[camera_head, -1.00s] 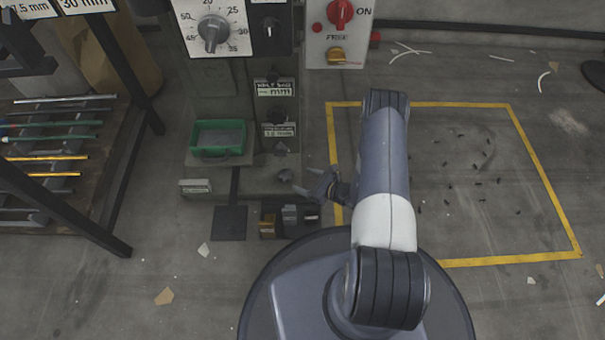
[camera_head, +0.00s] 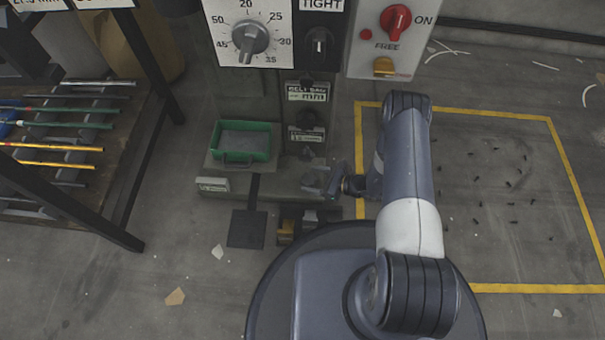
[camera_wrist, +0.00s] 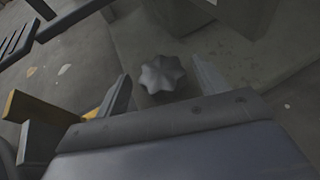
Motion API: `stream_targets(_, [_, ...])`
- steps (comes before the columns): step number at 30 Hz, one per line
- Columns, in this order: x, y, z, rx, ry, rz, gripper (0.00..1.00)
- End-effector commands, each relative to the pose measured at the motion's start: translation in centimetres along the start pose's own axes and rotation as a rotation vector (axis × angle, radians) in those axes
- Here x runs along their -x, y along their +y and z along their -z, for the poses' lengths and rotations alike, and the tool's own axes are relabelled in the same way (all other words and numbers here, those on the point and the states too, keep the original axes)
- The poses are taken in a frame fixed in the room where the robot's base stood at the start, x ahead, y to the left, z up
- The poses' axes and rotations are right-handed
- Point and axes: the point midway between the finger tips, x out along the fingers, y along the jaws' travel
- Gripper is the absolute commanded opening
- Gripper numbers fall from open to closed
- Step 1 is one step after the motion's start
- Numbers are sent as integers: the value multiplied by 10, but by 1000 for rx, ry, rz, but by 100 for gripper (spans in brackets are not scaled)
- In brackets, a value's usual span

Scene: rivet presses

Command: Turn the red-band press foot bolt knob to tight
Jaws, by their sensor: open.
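The foot bolt knob (camera_wrist: 162,74) is a grey, star-shaped lobed knob in the wrist view, on the grey press foot. My gripper (camera_wrist: 161,70) is open, with one finger on each side of the knob in that view. I cannot tell whether the fingers touch it or how far down they reach. In the head view my gripper (camera_head: 320,184) is at the front right corner of the press base (camera_head: 270,187), and the knob is hard to make out among the fingers. I see no red band on the press in these frames.
A black pedal plate (camera_head: 246,228) and small blocks (camera_head: 287,232) lie in front of the base. A rod rack (camera_head: 60,150) stands left. Yellow-marked floor at right has small dark bits.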

Motion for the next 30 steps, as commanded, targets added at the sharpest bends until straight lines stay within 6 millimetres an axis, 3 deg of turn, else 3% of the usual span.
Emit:
stream_targets(16, [-12, 5, 5, -3, 0, 8, 67])
stream_targets(30, [-11, 5, 5, -3, 0, 7, 29])
